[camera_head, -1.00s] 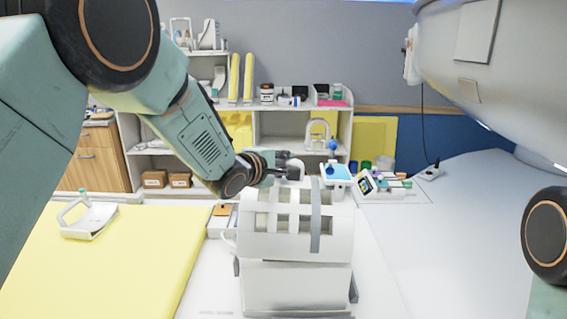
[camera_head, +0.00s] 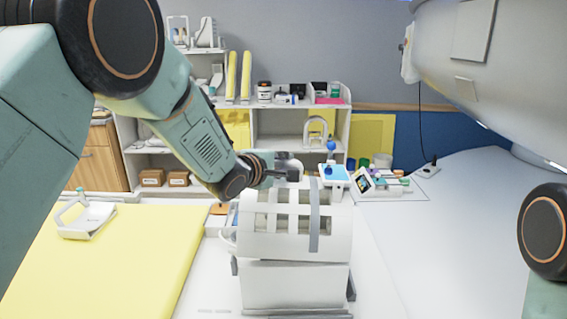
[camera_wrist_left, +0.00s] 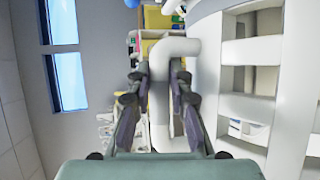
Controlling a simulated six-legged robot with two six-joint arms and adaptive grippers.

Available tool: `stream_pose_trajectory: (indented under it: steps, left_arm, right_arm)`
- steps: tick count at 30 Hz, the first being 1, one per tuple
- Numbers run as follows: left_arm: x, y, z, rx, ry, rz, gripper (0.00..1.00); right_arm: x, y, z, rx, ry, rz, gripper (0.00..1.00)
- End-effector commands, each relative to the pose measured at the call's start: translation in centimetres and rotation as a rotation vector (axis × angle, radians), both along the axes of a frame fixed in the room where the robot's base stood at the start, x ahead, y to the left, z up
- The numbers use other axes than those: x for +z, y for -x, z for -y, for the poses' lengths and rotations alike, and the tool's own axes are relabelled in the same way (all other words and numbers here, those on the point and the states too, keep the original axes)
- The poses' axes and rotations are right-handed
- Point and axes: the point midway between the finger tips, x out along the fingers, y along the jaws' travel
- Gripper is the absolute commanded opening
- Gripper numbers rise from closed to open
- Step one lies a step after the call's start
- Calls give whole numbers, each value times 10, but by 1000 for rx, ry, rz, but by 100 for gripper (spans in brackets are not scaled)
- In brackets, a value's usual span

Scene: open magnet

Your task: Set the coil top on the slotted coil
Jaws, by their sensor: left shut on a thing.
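The white coil top (camera_head: 331,232), a curved shell with rectangular slots and a grey strap, shows in the middle of the head view above a white lower coil part (camera_head: 290,287). A seam runs between them; I cannot tell whether they touch fully. My left gripper (camera_head: 290,175) is above the shell. In the left wrist view, my left gripper (camera_wrist_left: 159,78) is shut on a white tubular handle (camera_wrist_left: 178,47), which bends toward the slotted shell (camera_wrist_left: 250,52). In the head view the handle is mostly hidden by the fingers. My right gripper is out of view.
A yellow-topped table (camera_head: 140,250) at left holds a white handled piece (camera_head: 88,222). A small blue-and-white tray (camera_head: 334,178) stands behind the coil. A white shelf unit (camera_head: 282,141) is at the back.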

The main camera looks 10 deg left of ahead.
Motion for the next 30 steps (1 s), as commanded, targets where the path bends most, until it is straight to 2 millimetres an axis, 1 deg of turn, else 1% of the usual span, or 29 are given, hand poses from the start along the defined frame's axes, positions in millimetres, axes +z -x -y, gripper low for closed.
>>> stream_pose_trajectory:
  steps: [1, 30]
  left_arm:
    - [4, -2, 0, 1, 5, 11, 0]
    - [-16, 0, 0, -1, -4, -2, 0]
  right_arm:
    - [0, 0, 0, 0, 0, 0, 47]
    - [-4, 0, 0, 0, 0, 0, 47]
